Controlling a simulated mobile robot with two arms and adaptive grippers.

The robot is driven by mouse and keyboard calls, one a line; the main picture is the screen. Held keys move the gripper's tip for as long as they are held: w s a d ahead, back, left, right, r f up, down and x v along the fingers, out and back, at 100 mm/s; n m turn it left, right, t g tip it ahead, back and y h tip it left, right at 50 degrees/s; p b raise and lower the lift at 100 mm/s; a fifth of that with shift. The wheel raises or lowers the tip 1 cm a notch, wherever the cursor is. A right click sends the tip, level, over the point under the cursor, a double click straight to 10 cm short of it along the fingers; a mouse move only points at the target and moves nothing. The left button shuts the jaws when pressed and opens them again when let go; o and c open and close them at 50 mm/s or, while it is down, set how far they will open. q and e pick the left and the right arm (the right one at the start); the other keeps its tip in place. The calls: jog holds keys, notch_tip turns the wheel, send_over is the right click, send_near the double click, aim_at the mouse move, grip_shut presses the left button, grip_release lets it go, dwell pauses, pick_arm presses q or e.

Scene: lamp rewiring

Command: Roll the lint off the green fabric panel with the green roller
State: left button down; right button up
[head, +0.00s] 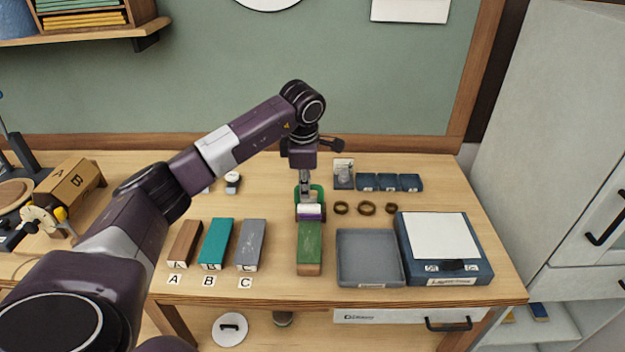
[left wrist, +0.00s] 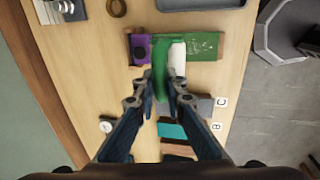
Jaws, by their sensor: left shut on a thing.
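The green fabric panel (head: 310,243) is a green-topped wooden block lying lengthwise on the table, right of the lettered blocks. In the left wrist view, the panel (left wrist: 205,45) has pale specks on its top. My left gripper (head: 305,190) is over the panel's far end, shut on the green roller's handle (left wrist: 160,66). The roller's white cylinder (head: 310,210) lies across the panel's far end; whether it touches the fabric I cannot tell. It also shows in the left wrist view (left wrist: 178,58). A purple patch (left wrist: 140,47) lies beyond the roller. My right gripper is out of view.
Blocks marked A (head: 184,242), B (head: 216,242) and C (head: 251,243) stand left of the panel. An empty grey tray (head: 342,265) is close on its right, then a blue box with a white top (head: 445,238). Brown rings (head: 367,208) lie behind the tray.

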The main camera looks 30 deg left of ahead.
aim_at(305, 200)
pick_arm(q)
jog(key=shift+f, duration=0.25)
jog(key=b+x, duration=0.2)
jog(key=x, duration=0.2)
jog(key=shift+f+b, duration=0.3)
jog(key=shift+b, duration=0.05)
jog(key=shift+s+f, duration=0.1)
jog(key=shift+f, duration=0.15)
jog(key=shift+d+f, duration=0.1)
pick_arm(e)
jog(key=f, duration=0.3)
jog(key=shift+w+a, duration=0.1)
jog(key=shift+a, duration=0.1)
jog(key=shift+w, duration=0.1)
